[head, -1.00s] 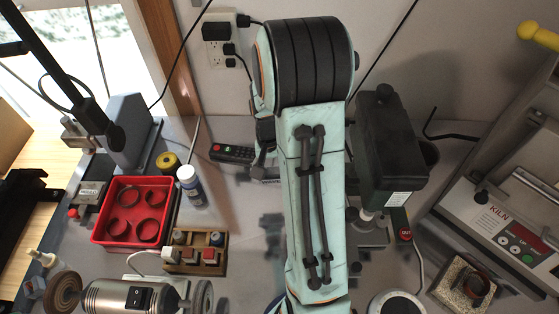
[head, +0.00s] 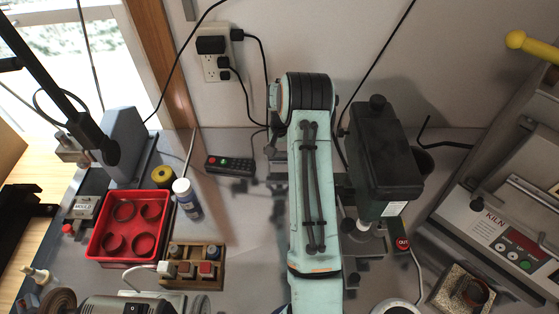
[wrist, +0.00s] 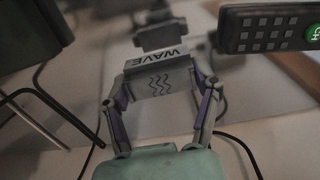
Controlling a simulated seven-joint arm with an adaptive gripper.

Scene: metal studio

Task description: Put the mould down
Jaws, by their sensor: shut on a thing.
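My gripper (wrist: 163,78) is shut on a grey block-shaped mould (wrist: 157,85) marked "WAVE" with wavy lines on its face. In the wrist view its fingers press on the mould's left and right sides. In the head view my own arm hides the gripper and the held mould. Whether the mould touches the bench below is unclear. A second grey block (head: 84,207), with lettering that seems to read "MOULD", lies at the bench's left, left of the red tray.
A remote (head: 230,165) lies left of my arm; it also shows in the wrist view (wrist: 270,28). A black-topped machine (head: 383,150) stands close on the right. The red tray (head: 98,252) holds several rings. Bare bench (head: 245,220) shows left of my arm.

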